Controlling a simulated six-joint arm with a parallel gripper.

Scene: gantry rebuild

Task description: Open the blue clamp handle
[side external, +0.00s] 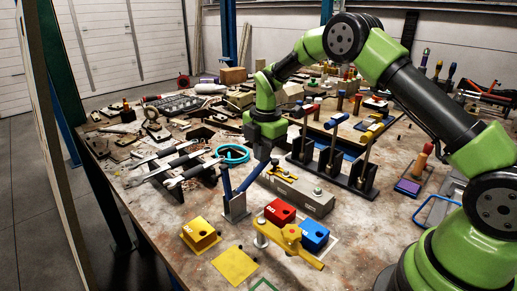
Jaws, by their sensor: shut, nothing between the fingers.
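A clamp with two blue bars (250,178) stands on a grey metal bracket (236,207) near the middle of the bench. One bar is near upright and the other slants up to the right. My gripper (262,156) points down, shut and empty, with its tips at the upper end of the slanting bar. I cannot tell whether they touch it.
Yellow (200,234), red (280,212) and blue (315,235) blocks and a yellow clamp (288,240) lie in front. A grey bar fixture (305,196) stands right of the bracket. Wrenches (180,165) and a cyan ring (233,154) lie to the left.

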